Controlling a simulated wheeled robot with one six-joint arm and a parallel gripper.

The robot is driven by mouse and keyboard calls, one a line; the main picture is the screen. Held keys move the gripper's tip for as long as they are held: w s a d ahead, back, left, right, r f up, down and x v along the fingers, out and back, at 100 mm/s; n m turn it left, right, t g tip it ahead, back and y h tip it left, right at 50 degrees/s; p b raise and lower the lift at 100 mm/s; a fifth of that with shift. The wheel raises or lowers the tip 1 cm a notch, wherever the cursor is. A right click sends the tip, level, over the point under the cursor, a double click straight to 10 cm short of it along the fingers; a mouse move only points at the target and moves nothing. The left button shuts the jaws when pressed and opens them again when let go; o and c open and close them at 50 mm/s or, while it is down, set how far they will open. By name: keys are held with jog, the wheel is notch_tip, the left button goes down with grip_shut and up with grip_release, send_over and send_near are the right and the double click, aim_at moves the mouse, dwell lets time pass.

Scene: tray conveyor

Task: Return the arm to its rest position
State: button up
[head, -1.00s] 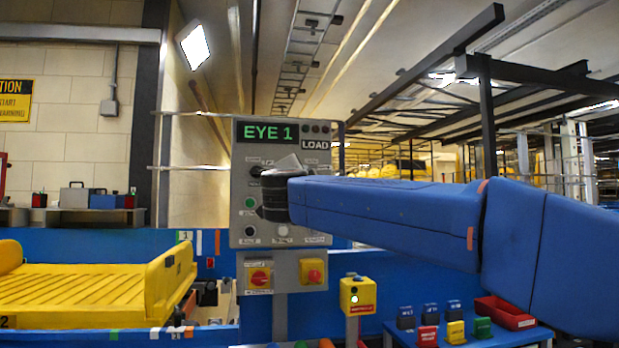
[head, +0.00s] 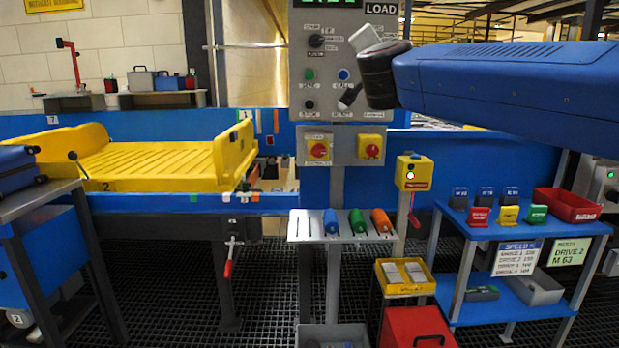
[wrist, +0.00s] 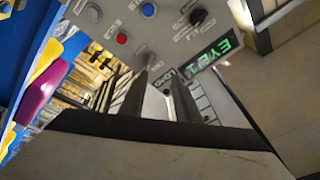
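My blue arm (head: 500,80) reaches in from the right edge of the head view, roughly level. Its black wrist end (head: 378,75) is in front of the right part of the grey control panel (head: 298,75). In the wrist view, my gripper (wrist: 160,85) shows two dark fingers standing apart, with nothing held between them. The fingers are hard to make out in the head view. I cannot tell the exact gap to the panel.
A yellow tray (head: 150,165) sits on the blue conveyor at the left. Below the panel, a shelf (head: 300,226) holds blue, green and orange items. A yellow button box (head: 413,172) and a blue table (head: 455,222) with coloured blocks and a red bin (head: 568,203) stand right.

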jog(key=s+d+f+n+g+y, duration=0.2)
jog(key=s+f+n+g, duration=0.2)
jog(key=s+f, duration=0.65)
jog(key=s+d+f+n+g+y, duration=0.1)
jog(key=s+d+f+n+g, duration=0.25)
jog(key=f, duration=1.25)
jog(key=s+d+f+n+g+y, duration=0.15)
jog(key=s+f+n+g, duration=0.25)
jog(key=s+f, duration=0.8)
jog(key=s+d+f+g+h, duration=0.1)
jog(key=s+d+f+g, duration=0.1)
jog(key=s+f, duration=0.3)
jog(key=s+d+f+g+h, duration=0.1)
jog(key=s+d+f, duration=0.3)
jog(key=f, duration=0.6)
jog(key=shift+s+d+g, duration=0.3)
jog(key=shift+s+g, duration=0.35)
jog(key=shift+s, duration=0.6)
jog(key=shift+c, duration=0.2)
